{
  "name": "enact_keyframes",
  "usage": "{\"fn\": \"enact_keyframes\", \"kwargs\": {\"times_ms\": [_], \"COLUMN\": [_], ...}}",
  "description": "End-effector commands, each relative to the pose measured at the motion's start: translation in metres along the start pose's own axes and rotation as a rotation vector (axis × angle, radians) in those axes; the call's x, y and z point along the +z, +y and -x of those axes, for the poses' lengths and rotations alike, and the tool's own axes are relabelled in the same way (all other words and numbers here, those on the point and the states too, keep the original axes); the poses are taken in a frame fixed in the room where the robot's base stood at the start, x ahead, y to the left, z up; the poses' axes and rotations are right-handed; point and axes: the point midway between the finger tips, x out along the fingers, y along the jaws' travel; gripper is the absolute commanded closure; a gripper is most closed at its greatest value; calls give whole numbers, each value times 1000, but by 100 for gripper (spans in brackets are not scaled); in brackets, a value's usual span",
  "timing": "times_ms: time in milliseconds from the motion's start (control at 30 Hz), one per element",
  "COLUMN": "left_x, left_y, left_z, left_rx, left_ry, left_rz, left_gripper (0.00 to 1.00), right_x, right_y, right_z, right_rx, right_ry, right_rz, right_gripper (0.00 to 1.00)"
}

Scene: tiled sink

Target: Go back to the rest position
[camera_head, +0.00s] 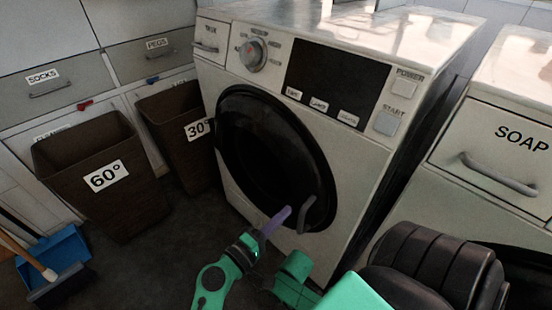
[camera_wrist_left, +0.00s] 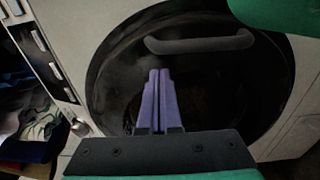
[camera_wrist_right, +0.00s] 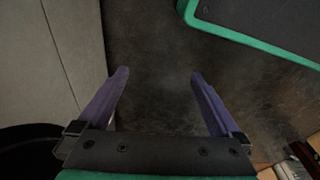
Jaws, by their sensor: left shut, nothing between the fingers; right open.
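My left gripper (camera_head: 276,222) is in front of the washing machine (camera_head: 215,110), near the lower part of its round dark door (camera_head: 255,150). Its purple fingers are together and empty, as the left wrist view (camera_wrist_left: 158,98) shows. The door handle (camera_head: 306,214) is just right of the fingertips in the head view; I cannot tell whether they touch. The handle (camera_wrist_left: 200,43) lies beyond the fingertips in the left wrist view. My right gripper (camera_wrist_right: 160,85) is open and empty above the dark floor, with its fingers wide apart. The right fingers do not show in the head view.
Two dark baskets, marked 60° (camera_head: 105,205) and 30° (camera_head: 180,115), stand left of the machine. A blue dustpan (camera_head: 55,255) lies at the lower left. A second machine with a SOAP drawer (camera_head: 495,150) stands at the right. Dark floor (camera_head: 165,265) is clear between.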

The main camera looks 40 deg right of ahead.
Motion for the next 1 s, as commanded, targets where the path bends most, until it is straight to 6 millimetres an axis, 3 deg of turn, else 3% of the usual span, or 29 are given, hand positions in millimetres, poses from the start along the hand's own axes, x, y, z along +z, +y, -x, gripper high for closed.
{"fn": "enact_keyframes", "kwargs": {"times_ms": [400,767,867,967,1000], "left_x": [55,60,48,20,8], "left_y": [-1,-2,-24,-78,-105], "left_z": [60,68,78,109,129], "left_rx": [-6,-8,-73,-248,-345], "left_ry": [-1,1,24,67,82], "left_rz": [2,-3,-45,-143,-187], "left_gripper": [100,100,100,100,100], "right_x": [16,17,17,17,17], "right_y": [7,7,7,7,7], "right_z": [-20,-22,-22,-22,-22], "right_rx": [14,14,14,14,14], "right_ry": [-12,-12,-12,-12,-12], "right_rz": [-5,-5,-5,-5,-5], "right_gripper": [0,0,0,0,0]}}
